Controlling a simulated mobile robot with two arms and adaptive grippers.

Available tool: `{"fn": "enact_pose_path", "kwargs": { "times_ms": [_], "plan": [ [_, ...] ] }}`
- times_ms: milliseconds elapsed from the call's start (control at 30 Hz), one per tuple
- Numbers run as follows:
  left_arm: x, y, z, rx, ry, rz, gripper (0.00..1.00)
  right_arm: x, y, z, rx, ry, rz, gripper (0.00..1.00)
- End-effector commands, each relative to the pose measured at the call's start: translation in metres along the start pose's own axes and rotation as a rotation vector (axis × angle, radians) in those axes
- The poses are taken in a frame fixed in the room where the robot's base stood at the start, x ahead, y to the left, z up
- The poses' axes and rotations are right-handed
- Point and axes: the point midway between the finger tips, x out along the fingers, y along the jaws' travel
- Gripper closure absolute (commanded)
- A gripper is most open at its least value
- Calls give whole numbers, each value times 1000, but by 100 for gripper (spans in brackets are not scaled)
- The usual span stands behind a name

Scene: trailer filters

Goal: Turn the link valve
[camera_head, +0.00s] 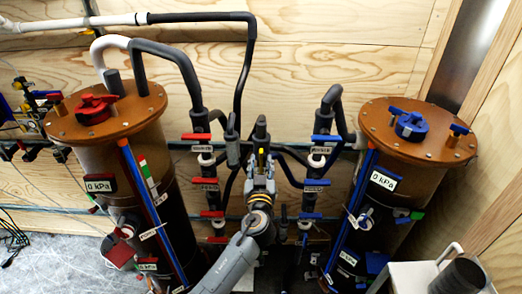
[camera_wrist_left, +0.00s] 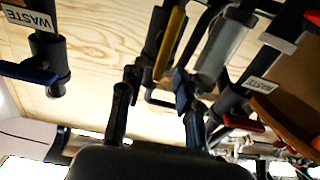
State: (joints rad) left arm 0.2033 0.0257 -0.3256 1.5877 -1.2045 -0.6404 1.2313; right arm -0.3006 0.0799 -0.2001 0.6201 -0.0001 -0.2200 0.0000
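My left gripper (camera_head: 260,172) reaches up between the two filter tanks, in front of the central pipework. In the left wrist view its two dark fingers (camera_wrist_left: 158,90) stand apart, with a visible gap and nothing clearly held. A narrow yellow lever (camera_wrist_left: 170,42) hangs just beyond the fingertips. It shows in the head view as a thin yellow strip (camera_head: 260,157) right at the gripper. No label names the link valve; this central yellow lever may be it. Its valve body is mostly hidden, and I cannot tell whether a finger touches it. My right gripper is not in view.
A red-capped tank (camera_head: 97,108) stands left and a blue-capped tank (camera_head: 411,124) right. Red-handled valves (camera_head: 196,137) and blue-handled valves (camera_head: 325,138) line pipes close on both sides. A grey cylinder (camera_wrist_left: 222,48) is beside the yellow lever. Plywood wall (camera_head: 300,60) lies behind.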

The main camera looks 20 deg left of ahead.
Motion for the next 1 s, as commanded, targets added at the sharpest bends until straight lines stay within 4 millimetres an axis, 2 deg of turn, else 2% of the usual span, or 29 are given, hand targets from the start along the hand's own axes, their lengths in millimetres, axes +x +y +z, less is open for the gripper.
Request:
{"fn": "enact_pose_path", "kwargs": {
  "times_ms": [100,233,600,633,800,1000],
  "plan": [
    [20,-1,-2,4,0,-2,66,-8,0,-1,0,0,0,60],
    [31,0,-1,2,0,0,66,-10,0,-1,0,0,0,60],
    [37,0,1,1,-1,0,66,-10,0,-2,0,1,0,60],
    [37,0,1,1,-1,0,68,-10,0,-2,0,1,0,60],
    [37,0,1,1,-1,0,100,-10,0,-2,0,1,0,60],
    [37,0,1,2,-1,0,100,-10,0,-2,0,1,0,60]
  ]
}}
